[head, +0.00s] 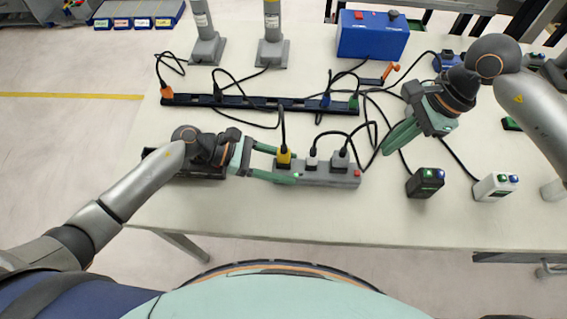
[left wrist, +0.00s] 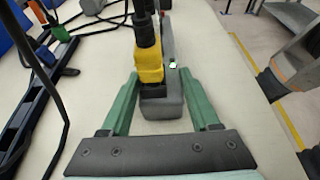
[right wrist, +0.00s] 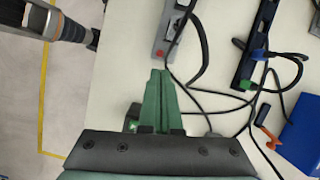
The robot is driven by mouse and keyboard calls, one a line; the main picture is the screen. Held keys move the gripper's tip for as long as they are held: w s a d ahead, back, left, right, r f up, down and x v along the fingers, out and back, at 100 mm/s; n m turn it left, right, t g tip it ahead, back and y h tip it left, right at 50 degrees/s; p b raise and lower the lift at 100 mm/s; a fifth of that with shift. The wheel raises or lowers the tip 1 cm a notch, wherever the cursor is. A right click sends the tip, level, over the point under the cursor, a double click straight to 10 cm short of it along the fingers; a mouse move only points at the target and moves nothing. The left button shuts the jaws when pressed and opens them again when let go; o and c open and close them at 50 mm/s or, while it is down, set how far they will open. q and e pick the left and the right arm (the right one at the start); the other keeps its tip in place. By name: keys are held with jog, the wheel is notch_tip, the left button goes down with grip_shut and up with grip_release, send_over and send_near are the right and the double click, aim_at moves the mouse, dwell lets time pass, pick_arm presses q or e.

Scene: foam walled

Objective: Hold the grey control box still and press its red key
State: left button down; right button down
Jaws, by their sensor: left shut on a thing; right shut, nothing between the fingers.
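My right gripper (head: 386,150) is shut and empty, above the table to the right of the box. Its fingertips are apart from the red key.
Black cables run from the plugs to a dark rail (head: 250,102) behind. A blue box (head: 372,38) stands at the back. A black box (head: 425,183) and a white box (head: 495,187) with lit keys stand at the right. The table front is clear.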

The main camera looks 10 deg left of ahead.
dwell(0.5)
jog(key=a+m+t+y, duration=0.1)
jog(key=m, duration=0.4)
jog(key=s+a+r+m+t+y, duration=0.1)
jog(key=m+y, duration=0.1)
jog(key=m, duration=0.3)
jog(key=a+m+t+y, duration=0.1)
jog(key=m+t, duration=0.1)
jog(key=m, duration=0.4)
jog(key=shift+s+r, duration=0.2)
jog(key=shift+r, duration=0.2)
jog(key=shift+f, duration=0.1)
send_near(347, 169)
jog(key=shift+w+x, duration=0.2)
jog(key=shift+x, duration=2.3)
jog(key=shift+d+f, duration=0.1)
jog(key=shift+d, duration=0.05)
jog(key=shift+f, duration=0.35)
